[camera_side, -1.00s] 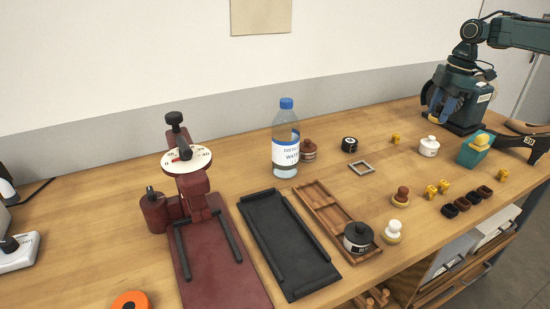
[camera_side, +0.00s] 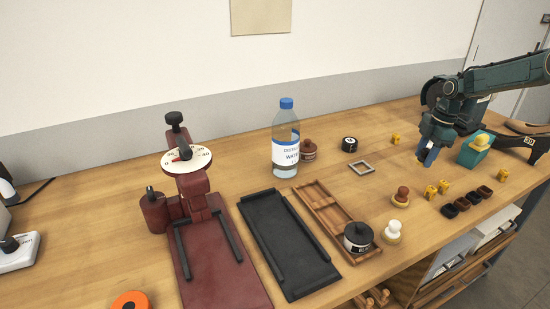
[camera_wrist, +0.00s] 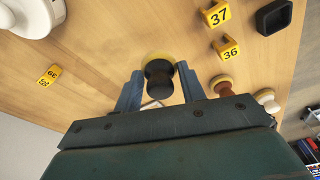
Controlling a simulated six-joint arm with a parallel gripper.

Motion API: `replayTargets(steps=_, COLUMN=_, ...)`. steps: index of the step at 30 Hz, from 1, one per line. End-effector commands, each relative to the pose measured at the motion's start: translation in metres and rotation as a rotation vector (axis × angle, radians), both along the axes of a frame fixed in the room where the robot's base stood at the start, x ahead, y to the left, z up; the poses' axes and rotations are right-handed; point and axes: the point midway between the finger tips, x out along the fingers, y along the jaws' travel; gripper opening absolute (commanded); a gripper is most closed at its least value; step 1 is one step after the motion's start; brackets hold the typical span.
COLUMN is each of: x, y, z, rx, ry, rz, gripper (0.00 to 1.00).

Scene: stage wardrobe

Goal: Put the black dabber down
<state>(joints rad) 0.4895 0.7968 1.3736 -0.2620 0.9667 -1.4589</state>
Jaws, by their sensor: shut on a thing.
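The black dabber (camera_wrist: 158,80) has a dark knob and a yellow pad (camera_wrist: 157,57). In the wrist view it sits between the blue fingers of my gripper (camera_wrist: 160,88), which is shut on it. In the side view my gripper (camera_side: 426,157) is low over the right part of the table, left of the teal block. There the fingers mostly hide the dabber, and I cannot tell whether its pad touches the wood. A brown dabber (camera_side: 401,196) and a white dabber (camera_side: 393,231) stand on the table nearer the camera; both also show in the wrist view.
A white jar (camera_wrist: 32,14) is close by. A teal block (camera_side: 474,151) stands to the right. Bare wood (camera_side: 375,175) lies left of my gripper, before a small grey frame (camera_side: 361,167).

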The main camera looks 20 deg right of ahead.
Motion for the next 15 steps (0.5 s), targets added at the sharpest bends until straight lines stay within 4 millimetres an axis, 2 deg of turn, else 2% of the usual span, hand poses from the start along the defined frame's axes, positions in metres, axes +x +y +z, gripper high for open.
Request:
replayTargets(steps=8, x=0.0, y=0.0, z=-0.005, rx=0.0, ry=0.001, rz=0.0, gripper=0.18)
replayTargets(steps=15, x=0.0, y=0.0, z=-0.029, rx=0.001, ry=0.003, rz=-0.001, gripper=0.18)
